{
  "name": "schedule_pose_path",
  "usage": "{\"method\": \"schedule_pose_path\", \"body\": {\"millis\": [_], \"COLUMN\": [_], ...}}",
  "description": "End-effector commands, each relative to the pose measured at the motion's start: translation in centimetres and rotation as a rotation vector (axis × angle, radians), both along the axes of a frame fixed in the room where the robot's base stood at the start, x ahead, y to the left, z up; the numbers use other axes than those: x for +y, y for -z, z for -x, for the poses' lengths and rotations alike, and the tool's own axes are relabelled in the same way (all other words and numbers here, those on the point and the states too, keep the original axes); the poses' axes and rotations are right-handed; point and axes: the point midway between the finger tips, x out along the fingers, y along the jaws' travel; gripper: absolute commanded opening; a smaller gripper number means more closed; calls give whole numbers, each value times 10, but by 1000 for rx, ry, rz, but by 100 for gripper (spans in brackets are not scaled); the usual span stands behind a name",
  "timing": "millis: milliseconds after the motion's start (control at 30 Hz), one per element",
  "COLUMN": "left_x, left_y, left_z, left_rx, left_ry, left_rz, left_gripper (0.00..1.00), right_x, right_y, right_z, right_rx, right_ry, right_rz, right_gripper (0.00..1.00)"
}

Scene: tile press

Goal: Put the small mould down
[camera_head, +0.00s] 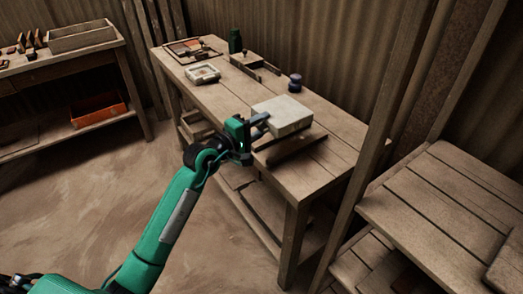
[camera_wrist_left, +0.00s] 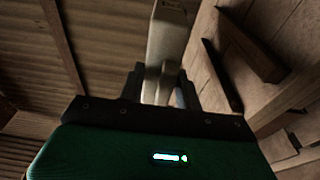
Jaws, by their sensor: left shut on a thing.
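My left gripper (camera_head: 258,125) is shut on the near left edge of a pale, thick, square block, which I take to be the small mould (camera_head: 283,113). The mould is over the near right part of the wooden workbench (camera_head: 335,150). I cannot tell for sure whether its underside touches the bench. In the left wrist view the mould (camera_wrist_left: 168,35) stands edge-on between the two dark fingers (camera_wrist_left: 160,88). The fingers hide its gripped edge. My right gripper is not in view.
A dark bar (camera_head: 290,148) lies on the bench close in front of the mould. A dark blue round pot (camera_head: 295,83), a pale square frame (camera_head: 203,73), a green bottle (camera_head: 235,40) and a tray (camera_head: 193,50) stand farther back. A wooden post (camera_head: 385,120) rises at the right.

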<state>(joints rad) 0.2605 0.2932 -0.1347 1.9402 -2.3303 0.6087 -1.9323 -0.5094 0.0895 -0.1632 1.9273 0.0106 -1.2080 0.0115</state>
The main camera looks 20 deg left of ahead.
Motion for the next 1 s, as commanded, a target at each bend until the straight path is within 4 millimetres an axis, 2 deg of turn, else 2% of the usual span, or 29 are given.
{"method": "schedule_pose_path", "body": {"millis": [33,100,367,467,600,700,1000], "left_x": [0,0,0,0,0,0,0], "left_y": [12,25,47,62,81,86,86], "left_z": [0,0,0,0,0,0,0], "left_rx": [-1,-2,-5,-3,-4,-5,-6], "left_ry": [-1,0,0,-2,0,-1,-1], "left_rz": [3,2,2,1,3,2,2], "left_gripper": [0,0,0,0,0,0,0], "right_x": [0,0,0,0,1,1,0], "right_y": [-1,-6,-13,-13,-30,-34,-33], "right_z": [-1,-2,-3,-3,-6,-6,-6], "right_rx": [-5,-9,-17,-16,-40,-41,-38], "right_ry": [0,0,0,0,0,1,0], "right_rz": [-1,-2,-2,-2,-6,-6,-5], "right_gripper": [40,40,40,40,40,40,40]}}
